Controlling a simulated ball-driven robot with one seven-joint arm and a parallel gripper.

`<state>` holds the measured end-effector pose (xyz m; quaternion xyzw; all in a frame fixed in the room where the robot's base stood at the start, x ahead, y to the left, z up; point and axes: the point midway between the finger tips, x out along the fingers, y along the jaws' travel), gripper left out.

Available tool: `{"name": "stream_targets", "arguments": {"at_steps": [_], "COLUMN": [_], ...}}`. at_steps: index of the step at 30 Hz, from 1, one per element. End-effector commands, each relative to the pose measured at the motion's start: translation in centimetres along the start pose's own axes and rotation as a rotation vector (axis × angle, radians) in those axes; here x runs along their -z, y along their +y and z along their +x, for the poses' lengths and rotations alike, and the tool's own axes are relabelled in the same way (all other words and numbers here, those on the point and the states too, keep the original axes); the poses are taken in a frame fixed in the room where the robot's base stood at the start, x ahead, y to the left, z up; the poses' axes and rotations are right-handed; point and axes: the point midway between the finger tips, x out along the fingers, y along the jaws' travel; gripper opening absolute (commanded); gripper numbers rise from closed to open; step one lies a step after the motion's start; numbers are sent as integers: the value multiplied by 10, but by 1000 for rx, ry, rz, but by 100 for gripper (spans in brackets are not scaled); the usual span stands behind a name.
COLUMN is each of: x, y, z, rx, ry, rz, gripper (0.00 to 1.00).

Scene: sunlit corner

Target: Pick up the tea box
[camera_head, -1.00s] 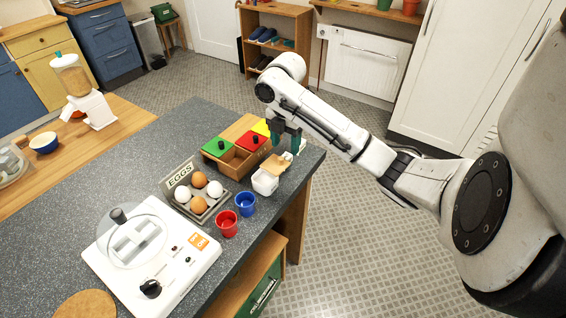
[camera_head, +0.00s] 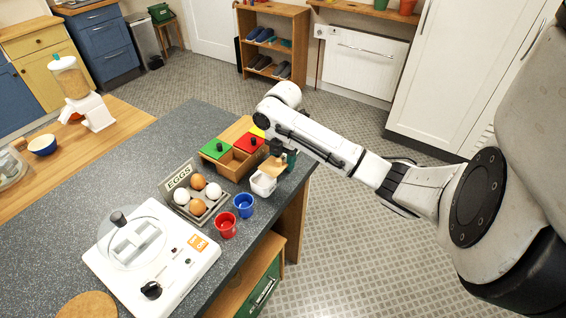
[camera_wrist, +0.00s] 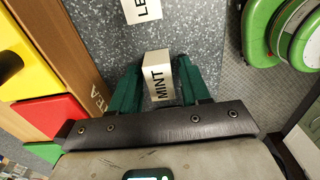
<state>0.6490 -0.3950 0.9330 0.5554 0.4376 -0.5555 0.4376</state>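In the wrist view, a small white box (camera_wrist: 159,78) lettered "MINT" stands on the grey speckled counter, between the two green fingers of my gripper (camera_wrist: 160,82). The fingers flank it closely and look spread to about its width; firm contact is not visible. A second white label or box (camera_wrist: 142,10) starting with "LE" is cut off at the top edge. In the head view, my gripper (camera_head: 286,158) is low at the counter's right edge, beside the wooden tea chest (camera_head: 237,163); the mint box is hidden there.
The chest has green (camera_head: 215,148), red (camera_head: 249,142) and yellow lids. A white container (camera_head: 263,184), blue cup (camera_head: 243,205), red cup (camera_head: 226,226) and egg tray (camera_head: 180,177) stand nearby. The white appliance (camera_head: 150,260) is farther left. The counter's edge is close to my gripper.

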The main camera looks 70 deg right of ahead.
Motion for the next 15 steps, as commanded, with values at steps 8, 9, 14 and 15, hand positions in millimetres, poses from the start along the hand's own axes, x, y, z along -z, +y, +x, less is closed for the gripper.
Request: {"name": "stream_targets", "arguments": {"at_steps": [8, 9, 14, 15], "x": [0, 0, 0, 0], "y": [0, 0, 0, 0], "z": [0, 0, 0, 0], "rx": [0, 0, 0, 0], "ry": [0, 0, 0, 0], "rz": [0, 0, 0, 0], "gripper": [19, 15, 3, 3]}}
